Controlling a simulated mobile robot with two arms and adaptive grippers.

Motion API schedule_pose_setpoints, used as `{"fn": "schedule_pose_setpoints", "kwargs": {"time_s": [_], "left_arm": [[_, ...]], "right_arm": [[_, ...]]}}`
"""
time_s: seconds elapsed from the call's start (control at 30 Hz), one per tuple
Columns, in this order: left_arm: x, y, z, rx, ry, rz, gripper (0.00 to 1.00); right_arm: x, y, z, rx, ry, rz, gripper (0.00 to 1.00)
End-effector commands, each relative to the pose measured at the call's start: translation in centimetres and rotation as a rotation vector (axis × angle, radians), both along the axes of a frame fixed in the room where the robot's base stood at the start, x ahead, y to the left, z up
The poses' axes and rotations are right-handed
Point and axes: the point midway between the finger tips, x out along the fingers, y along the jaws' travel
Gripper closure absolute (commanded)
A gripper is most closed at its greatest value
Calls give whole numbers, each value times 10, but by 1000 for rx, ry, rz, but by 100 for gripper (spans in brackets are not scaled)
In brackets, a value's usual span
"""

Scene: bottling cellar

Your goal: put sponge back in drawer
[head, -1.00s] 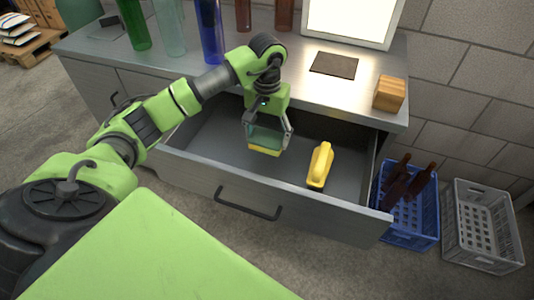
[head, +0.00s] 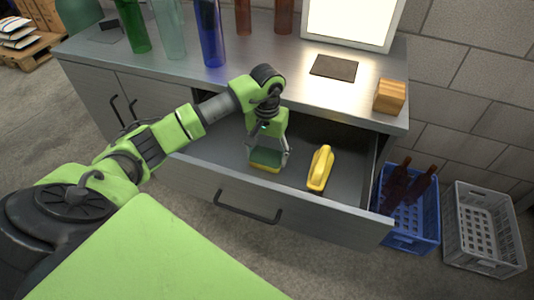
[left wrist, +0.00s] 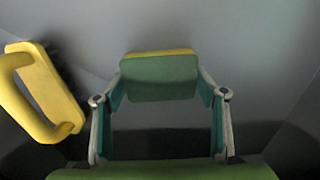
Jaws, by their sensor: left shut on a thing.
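The sponge (head: 265,160) is green on one face and yellow on the other. My left gripper (head: 267,157) is shut on it inside the open drawer (head: 212,184), at or just above the floor; I cannot tell whether it touches. In the left wrist view the sponge (left wrist: 160,78) sits between the fingertips, green face toward the camera with a yellow edge at the far side. My right gripper is not in view.
A yellow handled tool (head: 320,168) lies in the drawer to the right of the sponge. Bottles, a dark mat (head: 334,67) and a wooden block (head: 389,95) stand on the counter above. A blue crate (head: 412,226) with brown bottles and a grey crate (head: 482,228) are on the floor at right.

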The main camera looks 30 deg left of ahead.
Motion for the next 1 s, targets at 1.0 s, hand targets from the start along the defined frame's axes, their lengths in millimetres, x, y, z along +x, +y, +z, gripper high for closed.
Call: {"fn": "schedule_pose_setpoints", "kwargs": {"time_s": [1.0], "left_arm": [[1,1,94,1,-4,1,18]], "right_arm": [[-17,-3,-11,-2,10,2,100]]}}
